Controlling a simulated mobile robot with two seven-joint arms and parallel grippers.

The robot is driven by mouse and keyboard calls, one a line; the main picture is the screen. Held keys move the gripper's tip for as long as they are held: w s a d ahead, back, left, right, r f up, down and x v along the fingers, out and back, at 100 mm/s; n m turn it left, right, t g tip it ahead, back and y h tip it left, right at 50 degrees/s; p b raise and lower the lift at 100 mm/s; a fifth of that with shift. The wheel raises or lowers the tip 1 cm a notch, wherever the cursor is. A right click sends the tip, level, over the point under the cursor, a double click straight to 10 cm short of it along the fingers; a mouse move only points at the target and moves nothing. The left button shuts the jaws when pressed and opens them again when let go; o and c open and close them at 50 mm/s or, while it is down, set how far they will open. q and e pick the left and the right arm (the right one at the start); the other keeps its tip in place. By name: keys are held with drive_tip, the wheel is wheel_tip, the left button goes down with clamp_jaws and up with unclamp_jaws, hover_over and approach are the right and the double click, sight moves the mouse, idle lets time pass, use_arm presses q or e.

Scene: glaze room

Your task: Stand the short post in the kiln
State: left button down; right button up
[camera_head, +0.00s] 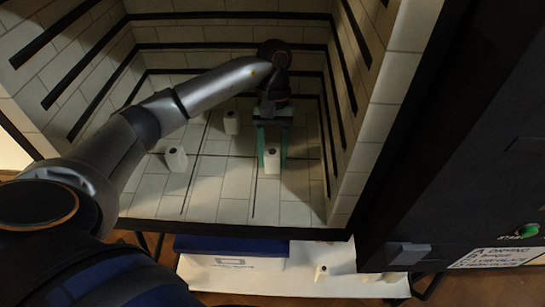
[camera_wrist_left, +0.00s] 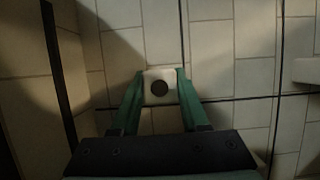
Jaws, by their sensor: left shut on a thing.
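A short white post (camera_head: 272,161) with a dark round hole in its top is upright inside the kiln (camera_head: 236,205), near the front right of its tiled floor. My left gripper (camera_head: 271,152) reaches down into the kiln with its green fingers shut on this post. In the left wrist view the post (camera_wrist_left: 159,78) sits between the two fingertips. Whether its base touches the floor is hard to tell. My right gripper is not in view.
Two other white posts stand on the kiln floor, one further back (camera_head: 231,122) and one at the left (camera_head: 176,159). Grooved brick walls enclose the floor. Below the kiln's front edge, another post (camera_head: 321,272) stands on a white surface (camera_head: 240,279) beside a blue box (camera_head: 215,246).

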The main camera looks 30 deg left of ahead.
use_arm(q)
drive_tip(key=shift+f, duration=0.4)
drive_tip(key=shift+c, duration=2.1)
unclamp_jaws()
drive_tip(key=shift+r, duration=0.2)
drive_tip(key=p+v, duration=0.2)
drive_tip(key=v, duration=1)
drive_tip(key=shift+s, duration=0.1)
